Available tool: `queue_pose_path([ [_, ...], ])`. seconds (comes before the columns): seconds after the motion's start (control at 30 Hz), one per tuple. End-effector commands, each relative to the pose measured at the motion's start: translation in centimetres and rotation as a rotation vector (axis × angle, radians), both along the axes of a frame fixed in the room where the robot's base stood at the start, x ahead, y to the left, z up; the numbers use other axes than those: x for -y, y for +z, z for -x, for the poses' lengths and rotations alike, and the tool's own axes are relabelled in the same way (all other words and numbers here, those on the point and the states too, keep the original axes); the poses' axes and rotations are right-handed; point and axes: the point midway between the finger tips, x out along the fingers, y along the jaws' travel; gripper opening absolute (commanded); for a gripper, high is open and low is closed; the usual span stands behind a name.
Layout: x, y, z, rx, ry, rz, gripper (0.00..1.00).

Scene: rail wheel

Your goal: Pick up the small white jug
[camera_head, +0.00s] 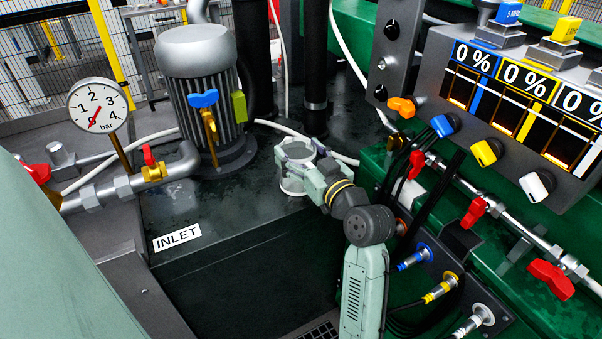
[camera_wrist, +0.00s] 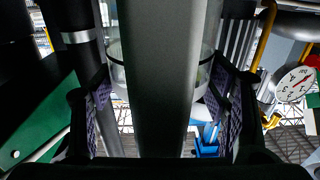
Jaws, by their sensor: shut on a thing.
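The small white jug (camera_head: 291,183) stands upright at the middle of the head view, over the dark wet top beside the motor. I cannot tell whether its base touches the surface. My gripper (camera_head: 299,152) reaches it from the right and is shut on it, with a finger on either side near the rim. In the wrist view my gripper's purple finger pads (camera_wrist: 161,112) flank the jug's clear, pale wall (camera_wrist: 116,72). A wide grey upright bar covers the middle of that view and hides much of the jug.
A finned grey motor (camera_head: 197,75) stands left of the jug. A pressure gauge (camera_head: 98,105) and pipes with red-handled valves lie further left. Black posts (camera_head: 315,60) rise behind. A control panel (camera_head: 520,90) with knobs and cables is at right. The dark top near the INLET label (camera_head: 177,237) is clear.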

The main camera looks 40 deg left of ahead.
Motion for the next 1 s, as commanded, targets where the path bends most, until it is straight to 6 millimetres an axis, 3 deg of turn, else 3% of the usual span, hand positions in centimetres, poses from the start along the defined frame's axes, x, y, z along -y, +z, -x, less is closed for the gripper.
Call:
queue_pose_path([
  [0.5, 0.0, 0.0, 0.0, 0.0, 0.0, 0.0, 0.19],
  [0.77, 0.0, 0.2, 0.0, 0.001, 0.0, -0.001, 0.19],
  [1.0, -0.6, 2.0, -0.4, 0.003, -0.002, -0.001, 0.19],
])
